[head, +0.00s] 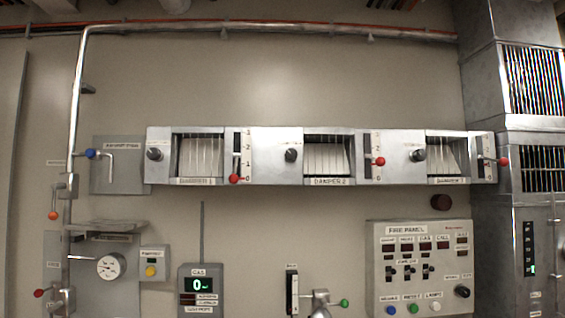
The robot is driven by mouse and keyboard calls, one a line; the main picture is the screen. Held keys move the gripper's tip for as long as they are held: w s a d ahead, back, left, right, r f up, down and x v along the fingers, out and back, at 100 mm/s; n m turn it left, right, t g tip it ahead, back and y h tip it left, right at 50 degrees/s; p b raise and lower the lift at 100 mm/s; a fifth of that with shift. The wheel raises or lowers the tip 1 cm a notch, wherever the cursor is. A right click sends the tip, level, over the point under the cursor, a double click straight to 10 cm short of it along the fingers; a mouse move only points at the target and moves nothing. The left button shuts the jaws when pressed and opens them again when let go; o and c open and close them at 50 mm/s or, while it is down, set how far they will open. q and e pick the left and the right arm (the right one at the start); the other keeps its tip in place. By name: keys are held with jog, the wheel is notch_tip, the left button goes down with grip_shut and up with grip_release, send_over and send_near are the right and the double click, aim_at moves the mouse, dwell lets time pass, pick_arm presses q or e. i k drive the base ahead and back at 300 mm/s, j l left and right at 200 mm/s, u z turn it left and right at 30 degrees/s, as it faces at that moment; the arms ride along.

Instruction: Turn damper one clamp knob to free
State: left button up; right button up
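The damper one unit (160,175) is the left part of a long metal housing on the wall, with the label DAMPER 1 under its slatted window (198,156). A black clamp knob (154,154) stands out from the plate to the left of that window. A lever with a red ball (234,178) sits at the low end of the numbered slot right of the window. The marking at the knob is too small to read. Neither of my grippers is in view.
Damper 2 (328,156) and a third damper (446,156) continue the housing to the right, each with a black knob. A pipe (77,110) and a blue-handled valve (91,153) are to the left. A gas meter (201,290) and fire panel (419,265) are below.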

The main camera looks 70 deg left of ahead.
aim_at(153, 153)
jog(key=u, duration=2.1)
